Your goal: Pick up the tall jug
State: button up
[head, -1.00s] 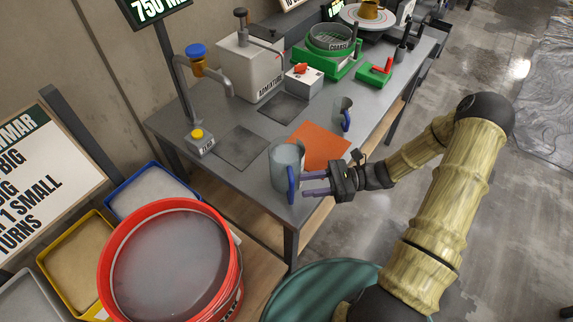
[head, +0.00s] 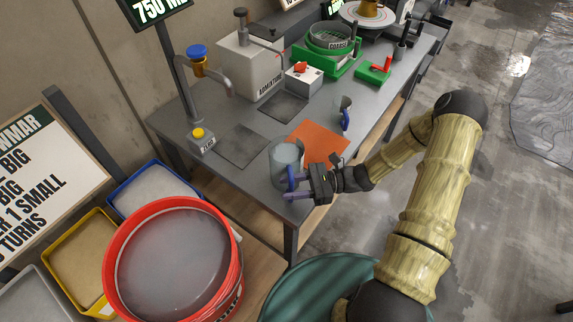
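The tall jug (head: 285,155) is a grey, see-through cylinder with a blue handle facing the front. It stands upright near the front edge of the grey table, at the left corner of the orange mat. My gripper (head: 288,189) is at the handle side of the jug, low down. Its two purple fingers are spread apart, one above the other in the picture, with the handle's lower part by the fingertips. The fingers partly hide the handle. I cannot tell whether they touch it.
A smaller jug with a blue handle (head: 346,119) stands beyond the orange mat (head: 322,143). A tap and scale (head: 202,141) are at the left. A red bucket (head: 236,262) and trays stand below. A white admixture box (head: 250,68) and green sieve stand (head: 330,62) are behind.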

jog(key=shift+c, duration=0.4)
grip_shut()
dwell(0.8)
jog(key=shift+r, duration=0.1)
